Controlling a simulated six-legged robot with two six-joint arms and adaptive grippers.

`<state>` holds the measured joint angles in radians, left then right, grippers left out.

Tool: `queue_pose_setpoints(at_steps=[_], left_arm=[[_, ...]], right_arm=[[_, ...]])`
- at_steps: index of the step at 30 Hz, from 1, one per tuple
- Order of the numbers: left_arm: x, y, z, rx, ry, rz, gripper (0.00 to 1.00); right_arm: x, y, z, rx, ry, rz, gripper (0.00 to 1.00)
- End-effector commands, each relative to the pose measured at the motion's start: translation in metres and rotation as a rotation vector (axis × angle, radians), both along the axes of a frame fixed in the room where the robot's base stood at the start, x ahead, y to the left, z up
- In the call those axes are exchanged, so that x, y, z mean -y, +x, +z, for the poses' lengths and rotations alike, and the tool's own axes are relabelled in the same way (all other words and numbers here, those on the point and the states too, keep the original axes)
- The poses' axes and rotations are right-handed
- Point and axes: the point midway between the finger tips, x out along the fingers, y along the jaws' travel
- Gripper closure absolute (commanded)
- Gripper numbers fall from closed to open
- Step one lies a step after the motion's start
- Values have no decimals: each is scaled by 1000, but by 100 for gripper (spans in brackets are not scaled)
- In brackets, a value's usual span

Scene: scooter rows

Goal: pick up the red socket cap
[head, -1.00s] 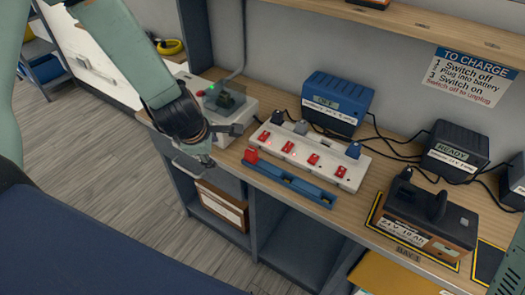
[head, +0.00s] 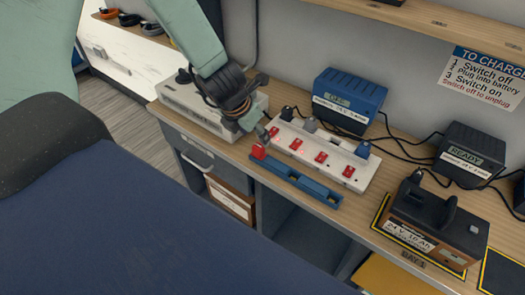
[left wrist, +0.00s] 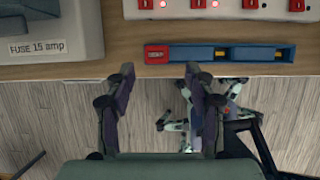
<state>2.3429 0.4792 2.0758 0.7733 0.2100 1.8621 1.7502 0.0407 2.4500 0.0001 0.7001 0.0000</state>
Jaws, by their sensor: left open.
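The red socket cap (head: 259,151) sits at the left end of a blue tray (head: 303,183) near the bench's front edge. In the left wrist view the red cap (left wrist: 156,54) lies in the leftmost place of the blue tray (left wrist: 187,54). My left gripper (head: 265,134) is just above and behind the cap in the head view. In the left wrist view my left gripper (left wrist: 160,84) has its two fingers spread apart, with nothing between them, and the cap is ahead of the gap. My right gripper is not seen.
A white socket strip (head: 325,153) with red switches and several plugs stands behind the tray. A blue charger (head: 345,98) is behind it. A grey box (head: 187,107) is at the left. A battery (head: 428,222) sits at the right.

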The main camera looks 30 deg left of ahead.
Motion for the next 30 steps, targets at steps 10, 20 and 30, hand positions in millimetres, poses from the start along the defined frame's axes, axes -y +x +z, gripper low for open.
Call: queue_pose_setpoints(at_steps=[10, 20, 30], left_arm=[[1, 11, -27, -1, 0, -1, 45], [2, 24, -63, -1, 2, -4, 45], [3, 30, -73, 0, 1, -4, 45]], right_arm=[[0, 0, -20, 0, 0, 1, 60], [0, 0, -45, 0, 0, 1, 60], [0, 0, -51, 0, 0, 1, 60]])
